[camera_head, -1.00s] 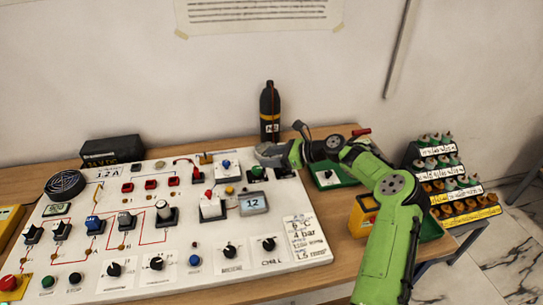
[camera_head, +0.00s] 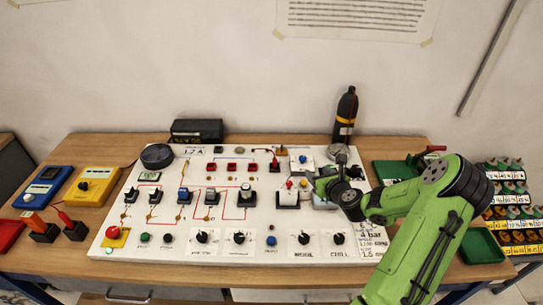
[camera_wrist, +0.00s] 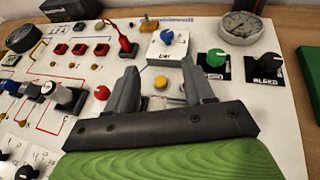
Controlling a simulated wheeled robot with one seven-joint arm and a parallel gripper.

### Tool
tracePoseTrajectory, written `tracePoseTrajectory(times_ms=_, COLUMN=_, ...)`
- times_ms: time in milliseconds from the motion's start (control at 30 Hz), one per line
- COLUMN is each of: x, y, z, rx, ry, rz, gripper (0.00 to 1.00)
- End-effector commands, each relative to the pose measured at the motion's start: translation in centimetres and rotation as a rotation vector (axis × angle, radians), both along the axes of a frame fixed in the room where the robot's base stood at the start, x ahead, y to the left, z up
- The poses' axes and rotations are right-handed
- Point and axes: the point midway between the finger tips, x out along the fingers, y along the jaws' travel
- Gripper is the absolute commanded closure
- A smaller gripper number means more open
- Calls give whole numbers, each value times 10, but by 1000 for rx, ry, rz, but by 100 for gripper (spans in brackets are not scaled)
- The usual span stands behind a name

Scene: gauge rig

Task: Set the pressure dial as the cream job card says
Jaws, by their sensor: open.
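A small white block with a blue knob (camera_wrist: 167,37) stands near the panel's back edge; its label is only partly legible. It also shows in the head view (camera_head: 302,159). Behind it to the right is a round pressure gauge (camera_wrist: 240,27), seen in the head view too (camera_head: 339,153). A green knob (camera_wrist: 215,57) and a black knob marked BLEED (camera_wrist: 268,66) sit below the gauge. My gripper (camera_wrist: 158,66) is open and empty, above the panel just in front of the block. The pale job card (camera_head: 371,241) at the panel's right reads "4 bar"; my arm partly covers it.
A yellow button (camera_wrist: 160,83) lies between my fingers. A dark bottle (camera_head: 345,118) stands behind the panel. Green trays (camera_head: 480,246) lie at right.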

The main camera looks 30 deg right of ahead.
Motion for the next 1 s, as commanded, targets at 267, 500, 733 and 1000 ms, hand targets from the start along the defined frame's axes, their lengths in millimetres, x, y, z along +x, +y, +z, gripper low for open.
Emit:
tracePoseTrajectory(times_ms=267, x=25, y=-10, z=-14, rx=-4, ry=-1, rz=-30, gripper=48)
tracePoseTrajectory(times_ms=500, x=81, y=-20, z=-38, rx=-5, ry=-1, rz=-29, gripper=48)
tracePoseTrajectory(times_ms=733, x=124, y=-29, z=-56, rx=-5, ry=0, rz=-29, gripper=48)
tracePoseTrajectory(times_ms=1000, x=137, y=-32, z=-62, rx=-4, ry=1, rz=-30, gripper=48)
